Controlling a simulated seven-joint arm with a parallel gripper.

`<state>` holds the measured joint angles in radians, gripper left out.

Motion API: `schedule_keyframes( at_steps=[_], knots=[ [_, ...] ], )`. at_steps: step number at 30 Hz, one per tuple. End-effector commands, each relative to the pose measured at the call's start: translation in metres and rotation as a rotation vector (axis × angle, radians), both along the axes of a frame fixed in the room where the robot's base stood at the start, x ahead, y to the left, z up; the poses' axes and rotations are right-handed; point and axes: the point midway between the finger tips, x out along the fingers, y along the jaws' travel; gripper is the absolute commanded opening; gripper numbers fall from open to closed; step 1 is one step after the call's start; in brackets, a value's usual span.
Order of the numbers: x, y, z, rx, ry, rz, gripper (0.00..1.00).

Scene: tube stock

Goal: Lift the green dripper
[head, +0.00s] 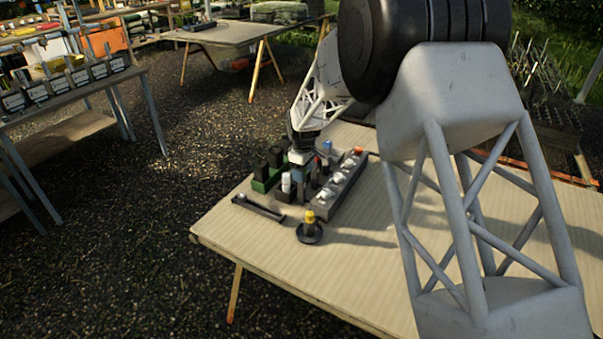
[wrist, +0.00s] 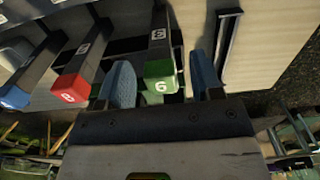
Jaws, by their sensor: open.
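The green dripper (wrist: 158,70) shows in the wrist view as a dark bar with a green end block marked with a white character. My gripper (wrist: 160,84) is open, with one blue finger on each side of the green end. Gaps show between the fingers and the dripper, so I see no grip. In the head view my gripper (head: 303,156) is down among the items on the table, and I cannot pick out the green dripper there.
A red-ended bar (wrist: 70,86) and a blue-ended bar (wrist: 14,97) lie left of the green one. On the table (head: 290,262) are a grey rack (head: 323,209), a green block (head: 262,184), a black bar (head: 258,207) and a yellow-topped piece (head: 310,218). The front tabletop is clear.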

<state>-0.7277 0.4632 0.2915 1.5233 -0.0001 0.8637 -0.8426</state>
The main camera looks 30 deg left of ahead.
Motion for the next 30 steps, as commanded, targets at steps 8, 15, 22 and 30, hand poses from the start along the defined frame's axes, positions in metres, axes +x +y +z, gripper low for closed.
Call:
schedule_keyframes(
  at_steps=[8, 15, 22, 30],
  knots=[
    [0.000, 0.000, 0.000, 0.000, 0.000, 0.000, 0.37],
    [0.000, 0.000, 0.000, 0.000, 0.000, 0.000, 0.07],
    [0.000, 0.000, 0.001, 0.000, 0.000, 0.000, 0.07],
    [0.000, 0.000, 0.014, 0.002, -0.002, 0.000, 0.07]
  ],
)
